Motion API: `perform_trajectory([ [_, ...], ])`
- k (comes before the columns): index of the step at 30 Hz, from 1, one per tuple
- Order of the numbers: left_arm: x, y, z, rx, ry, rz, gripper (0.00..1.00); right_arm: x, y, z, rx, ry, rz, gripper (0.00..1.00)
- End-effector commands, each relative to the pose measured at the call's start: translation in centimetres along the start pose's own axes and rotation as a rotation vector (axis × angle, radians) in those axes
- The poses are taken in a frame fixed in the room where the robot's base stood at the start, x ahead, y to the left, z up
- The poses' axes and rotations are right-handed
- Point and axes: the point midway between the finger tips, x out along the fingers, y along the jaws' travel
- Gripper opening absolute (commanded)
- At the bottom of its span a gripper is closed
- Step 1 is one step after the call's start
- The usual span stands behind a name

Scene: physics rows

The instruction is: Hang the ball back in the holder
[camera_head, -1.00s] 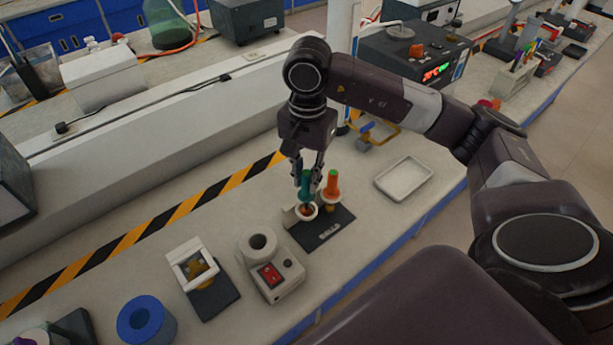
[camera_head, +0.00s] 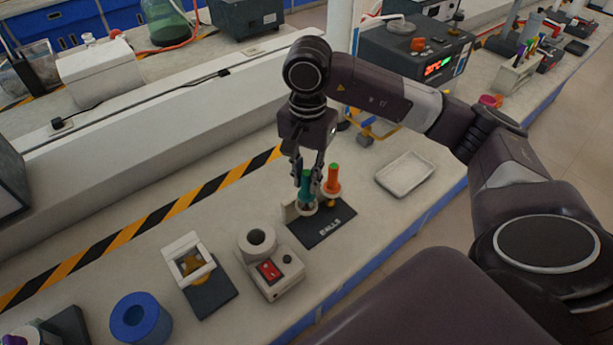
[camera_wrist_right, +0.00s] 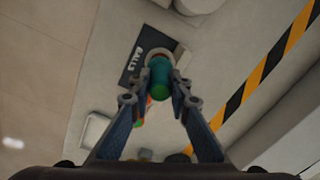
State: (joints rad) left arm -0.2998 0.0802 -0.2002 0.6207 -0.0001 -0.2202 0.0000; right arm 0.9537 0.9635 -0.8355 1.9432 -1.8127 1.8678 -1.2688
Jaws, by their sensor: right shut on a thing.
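My right gripper (camera_head: 306,185) points down at the ball holder (camera_head: 318,233), a dark base marked "BALLS" with light rings. It is shut on a green-handled tool (camera_head: 305,184), which stands upright at the left ring of the holder. The green handle also shows between the fingertips in the right wrist view (camera_wrist_right: 160,80). An orange-handled tool (camera_head: 333,178) stands upright just to its right in the holder. The ball end of the green tool is mostly hidden by the ring, so I cannot tell how it sits. My left gripper is not in view.
A white tray (camera_head: 405,174) lies to the right of the holder. A white device with a red switch (camera_head: 268,270) stands at its front left. A dark stand with a white frame (camera_head: 208,290) and a blue ring (camera_head: 141,320) are further left. Striped tape (camera_head: 150,230) runs behind.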

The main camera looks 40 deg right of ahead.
Motion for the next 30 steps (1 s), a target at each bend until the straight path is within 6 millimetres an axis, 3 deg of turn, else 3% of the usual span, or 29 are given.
perform_trajectory([
  [23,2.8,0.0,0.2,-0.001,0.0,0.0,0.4,2.9,0.0,-0.1,0.0,0.001,-0.001,0.0],
  [24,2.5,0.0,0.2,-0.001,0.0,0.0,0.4,2.7,0.0,-0.1,0.0,0.001,-0.001,0.22],
  [28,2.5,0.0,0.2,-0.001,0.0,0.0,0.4,2.7,0.0,-0.1,0.0,0.0,-0.001,0.36],
  [30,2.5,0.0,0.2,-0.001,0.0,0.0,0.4,2.7,0.0,-0.1,0.0,0.0,-0.001,0.38],
])
